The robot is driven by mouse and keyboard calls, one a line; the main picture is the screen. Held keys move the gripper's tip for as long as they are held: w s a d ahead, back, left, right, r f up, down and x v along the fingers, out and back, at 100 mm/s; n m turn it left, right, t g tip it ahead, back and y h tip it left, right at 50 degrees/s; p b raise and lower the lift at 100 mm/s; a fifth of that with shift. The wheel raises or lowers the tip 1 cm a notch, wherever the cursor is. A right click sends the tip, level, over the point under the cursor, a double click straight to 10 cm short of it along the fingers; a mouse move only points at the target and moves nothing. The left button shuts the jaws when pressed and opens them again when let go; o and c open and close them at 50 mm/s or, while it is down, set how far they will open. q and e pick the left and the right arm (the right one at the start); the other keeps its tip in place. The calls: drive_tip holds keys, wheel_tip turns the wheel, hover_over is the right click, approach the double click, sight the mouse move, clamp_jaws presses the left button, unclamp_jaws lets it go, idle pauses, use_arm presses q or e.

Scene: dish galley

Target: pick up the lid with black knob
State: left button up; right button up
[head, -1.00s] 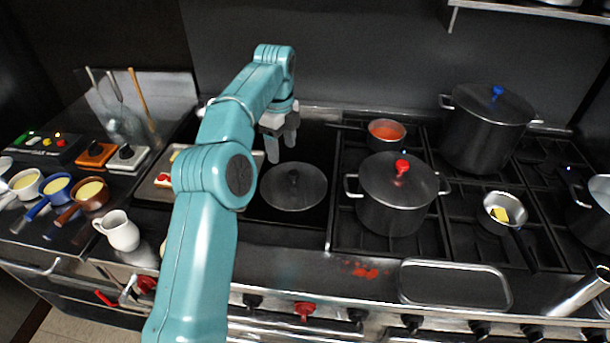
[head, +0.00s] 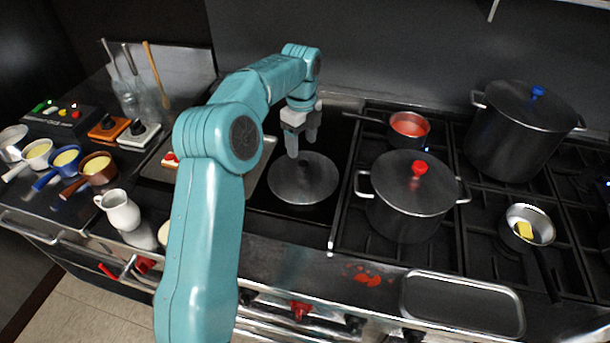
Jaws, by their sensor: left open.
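The lid with the black knob (head: 303,187) lies flat on the dark cooktop left of the burner grates. It is a grey round disc. Its knob is small and dark, and is partly hidden behind the fingers. My left gripper (head: 302,148) points down with its fingers apart and empty. In the picture the fingertips overlap the lid's far part, near the knob. I cannot tell the exact height of the gap or whether they touch. My right gripper is not in view.
A pot with a red-knobbed lid (head: 411,207) stands right of the lid. A red-filled saucepan (head: 409,126) and a large pot with a blue knob (head: 520,132) stand behind. A white jug (head: 122,212) stands at left. An empty tray (head: 463,306) lies in front.

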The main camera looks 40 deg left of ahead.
sight(303, 163)
use_arm(q)
drive_tip(key=shift+w+a+f, duration=0.15)
drive_tip(key=shift+f, duration=0.35)
drive_tip(key=shift+w+a+f, duration=0.1)
drive_tip(key=shift+f, duration=0.35)
drive_tip(key=shift+s+f, duration=0.1)
drive_tip(key=shift+f, duration=0.1)
drive_tip(key=shift+s+d+f+p, duration=0.35)
drive_tip(key=shift+s+d+p, duration=0.05)
drive_tip(key=shift+s+d, duration=0.1)
drive_tip(key=f, duration=0.1)
drive_tip(key=w+f, duration=0.1)
drive_tip(key=f, duration=0.1)
drive_tip(key=a+f, duration=0.1)
drive_tip(key=shift+w+f+p, duration=0.25)
drive_tip(key=shift+w+p, duration=0.05)
drive_tip(key=shift+w, duration=0.05)
drive_tip(key=shift+s+d+r, duration=0.4)
drive_tip(key=shift+s, duration=0.15)
drive_tip(key=shift+c, duration=0.4)
drive_tip(key=shift+w+a+f, duration=0.2)
drive_tip(key=shift+w+f, duration=0.15)
drive_tip(key=c, duration=1)
clamp_jaws()
drive_tip(key=shift+s+r, duration=0.1)
drive_tip(key=shift+r, duration=0.05)
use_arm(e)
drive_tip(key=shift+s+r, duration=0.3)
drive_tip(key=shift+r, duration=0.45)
